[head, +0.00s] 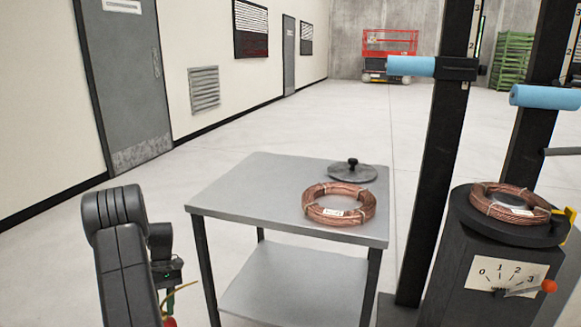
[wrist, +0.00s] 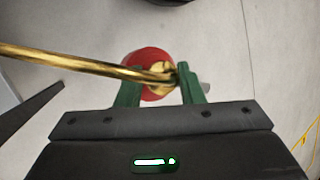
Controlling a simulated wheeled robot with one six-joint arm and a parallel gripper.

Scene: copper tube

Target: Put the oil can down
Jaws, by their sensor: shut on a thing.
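The oil can shows in the wrist view as a red round body (wrist: 138,84) with a brass top and a long brass spout (wrist: 85,60) running off to the left. My gripper (wrist: 158,76) has its green fingers shut on the can around its brass top. In the head view the gripper (head: 170,292) hangs low at the left, beside the grey table and apart from it. Only a bit of the red oil can (head: 169,322) and its spout show there at the bottom edge; the rest is cut off. What lies directly under the can is hidden.
The grey two-level table (head: 235,193) carries a copper coil (head: 312,210) and a dark round lid (head: 340,174); its left top is bare. At right, a black stand (head: 480,248) with a dial holds another coil (head: 480,195). Black posts (head: 436,170) rise beside it.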

